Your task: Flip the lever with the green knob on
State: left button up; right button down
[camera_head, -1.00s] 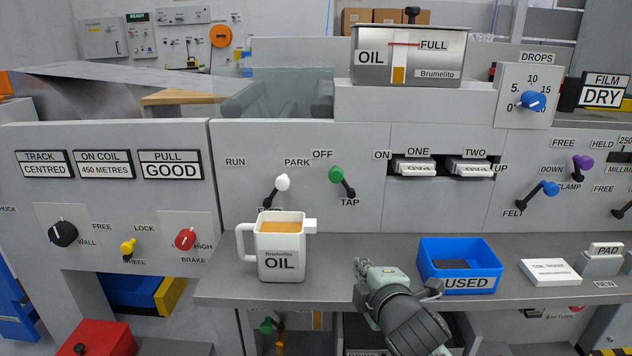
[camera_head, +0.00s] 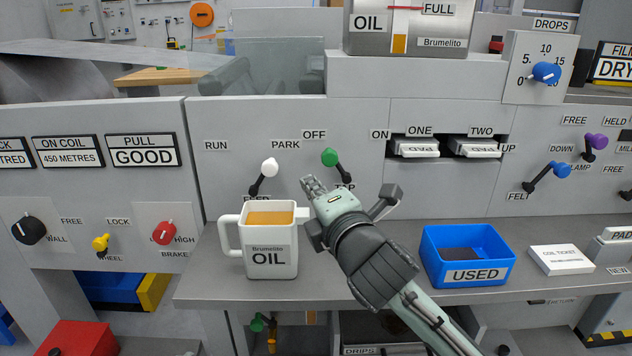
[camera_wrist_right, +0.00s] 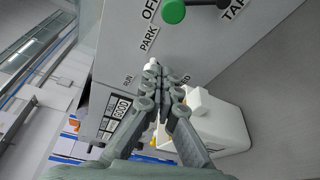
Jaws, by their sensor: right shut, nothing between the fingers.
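The green knob (camera_head: 330,157) sits on a short black lever on the grey panel, its knob end up and to the left, just below the OFF label; ON is to its right and TAP below. In the right wrist view the green knob (camera_wrist_right: 173,11) is at the top edge, apart from the fingers. My right gripper (camera_head: 313,186) is shut and empty, a little below and left of the green knob, covering part of the TAP label. Its fingertips also show in the right wrist view (camera_wrist_right: 163,75). My left gripper is not in view.
A white-knobbed lever (camera_head: 269,168) stands left of the green one. A white OIL jug (camera_head: 271,263) is on the shelf close left of my right gripper. A blue USED bin (camera_head: 430,262) and a white block (camera_head: 560,261) stand to the right.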

aim_at(337, 167)
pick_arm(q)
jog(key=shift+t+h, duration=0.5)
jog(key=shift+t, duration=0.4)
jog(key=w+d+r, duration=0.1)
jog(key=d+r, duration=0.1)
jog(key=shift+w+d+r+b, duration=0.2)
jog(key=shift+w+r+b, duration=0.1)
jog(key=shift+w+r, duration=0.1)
pick_arm(e)
jog(key=w+d, duration=0.1)
jog(key=w, duration=0.6)
jog(key=shift+w+d+r, duration=0.15)
jog(key=shift+w+d, duration=0.05)
jog(key=shift+w, duration=0.2)
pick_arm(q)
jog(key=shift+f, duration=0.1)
